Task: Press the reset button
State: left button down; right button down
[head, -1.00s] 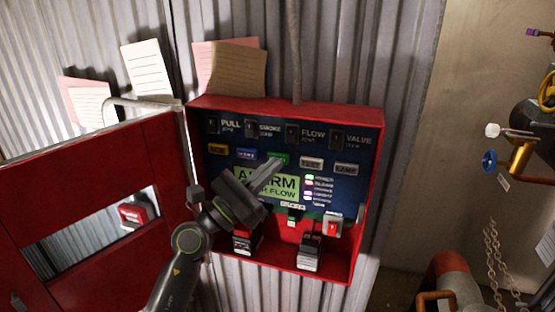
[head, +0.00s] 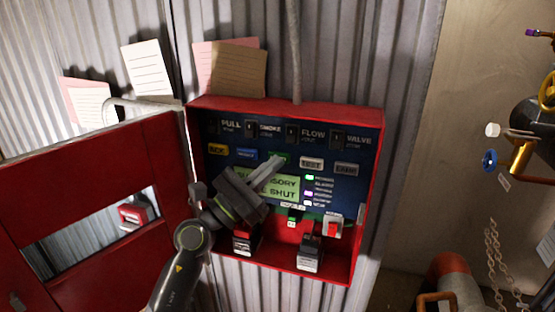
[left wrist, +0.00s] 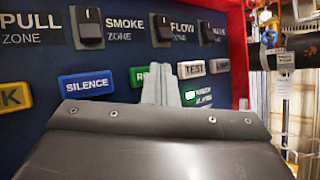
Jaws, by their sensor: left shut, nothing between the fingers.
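The green reset button (head: 281,158) is in the middle of the button row on the blue panel of the open red alarm box. In the left wrist view its left part (left wrist: 138,76) shows with the letters "RE"; the fingers cover the rest. My left gripper (head: 276,165) is shut and empty. Its fingertips also overlap the button in the left wrist view (left wrist: 161,70); I cannot tell whether they touch it. The display (head: 284,187) is partly hidden by the gripper and reads "...SORY" and "...E SHUT". My right gripper is not in view.
The blue silence button (left wrist: 86,84) is left of the reset button, and the grey test button (left wrist: 191,69) is right of it. Zone switches (head: 292,131) line the top. The red door (head: 90,190) stands open at left. Pipes and valves (head: 525,155) are at far right.

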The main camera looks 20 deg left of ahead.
pick_arm(q)
jog(key=shift+s, duration=0.1)
jog(key=shift+s+p, duration=0.3)
jog(key=shift+s, duration=0.55)
jog(key=s+p, duration=0.1)
jog(key=s, duration=0.4)
jog(key=shift+a, duration=0.1)
